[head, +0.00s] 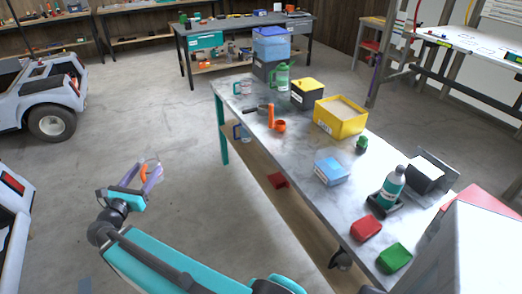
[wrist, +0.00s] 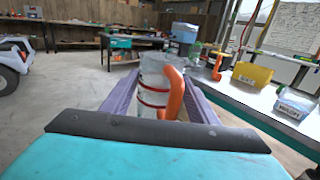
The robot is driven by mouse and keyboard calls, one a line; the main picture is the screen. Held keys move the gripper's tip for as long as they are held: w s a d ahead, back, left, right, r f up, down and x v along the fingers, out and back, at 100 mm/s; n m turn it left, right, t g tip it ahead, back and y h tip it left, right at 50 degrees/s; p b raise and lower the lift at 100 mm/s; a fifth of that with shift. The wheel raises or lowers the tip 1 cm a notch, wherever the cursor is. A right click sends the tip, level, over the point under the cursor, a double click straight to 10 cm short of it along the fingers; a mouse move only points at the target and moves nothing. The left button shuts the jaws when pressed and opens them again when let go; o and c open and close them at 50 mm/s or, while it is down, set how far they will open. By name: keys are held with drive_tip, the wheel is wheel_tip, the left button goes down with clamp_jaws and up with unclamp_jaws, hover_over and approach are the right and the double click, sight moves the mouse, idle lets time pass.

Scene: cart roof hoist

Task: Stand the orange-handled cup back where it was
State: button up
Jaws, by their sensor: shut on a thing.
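My gripper (head: 149,178) is at the left in the head view, over the open floor and well left of the long workbench. It is shut on the orange-handled cup, a clear cup with an orange handle (head: 144,174). In the wrist view the cup (wrist: 152,84) stands roughly upright between the purple fingers, with red bands around it and its orange handle (wrist: 175,92) on the right side. The cup is clear of any surface. What touches the far finger is hidden.
White vehicles stand at the left. The floor between is clear.

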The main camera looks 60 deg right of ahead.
drive_tip(key=s+d+f+m+g+b, duration=0.15)
drive_tip(key=s+d+g, duration=0.4)
drive_tip(key=d, duration=0.85)
drive_tip(key=s+d+f+m+g+b, duration=0.1)
drive_tip(key=s+d+m+g, duration=0.2)
drive_tip(key=s+d, duration=0.9)
drive_tip(key=s+d+f+m+g+b, duration=0.1)
drive_tip(key=s+d+m+g, duration=0.3)
drive_tip(key=s+d, duration=0.8)
drive_tip(key=s+f, duration=0.1)
drive_tip(key=s, duration=0.7)
drive_tip(key=shift+s+d+f+g+y, duration=0.2)
drive_tip(key=shift+s+d+g+y, duration=0.1)
drive_tip(key=shift+s+d+g, duration=0.1)
drive_tip(key=shift+w+d+f+b, duration=0.1)
drive_tip(key=shift+f+b, duration=0.05)
drive_tip(key=shift+b, duration=0.2)
drive_tip(key=w+d, duration=0.2)
drive_tip(key=d, duration=0.5)
drive_tip(key=w+d+f+b, duration=0.1)
drive_tip(key=w+d, duration=0.1)
drive_tip(key=d, duration=0.6)
drive_tip(key=shift+f, duration=0.15)
